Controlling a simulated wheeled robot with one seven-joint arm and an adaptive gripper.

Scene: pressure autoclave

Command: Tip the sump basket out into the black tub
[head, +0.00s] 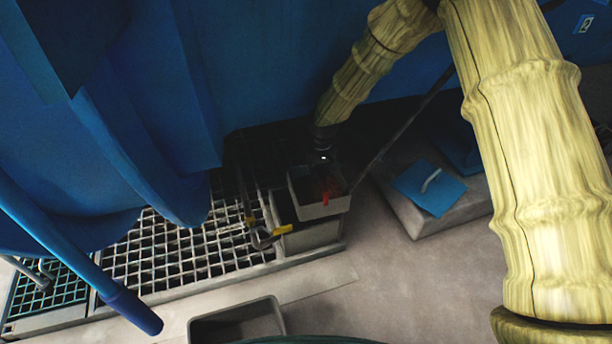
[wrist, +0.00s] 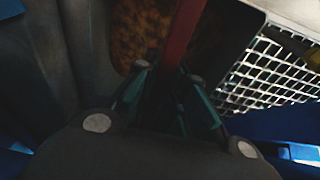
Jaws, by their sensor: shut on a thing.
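The sump basket (head: 326,210) is a grey, open-topped box near the middle of the head view, at the right end of the floor grating. A red handle (head: 325,197) shows in it. In the wrist view the red handle (wrist: 183,38) runs between the fingers of my gripper (wrist: 172,88), which is shut on it. Rusty brown matter (wrist: 140,32) shows beyond the fingers. In the head view my gripper comes down over the basket from above, its fingers dark and hard to make out. The black tub (head: 236,322), dark grey here, stands on the floor at the bottom edge, partly cut off.
White-barred grating (head: 180,250) covers the floor at left. A yellow-ended tool (head: 272,235) lies beside the basket. Blue vessel walls (head: 120,120) hang close at left and above. A blue pad (head: 430,188) lies on a grey block at right. Floor at lower right is clear.

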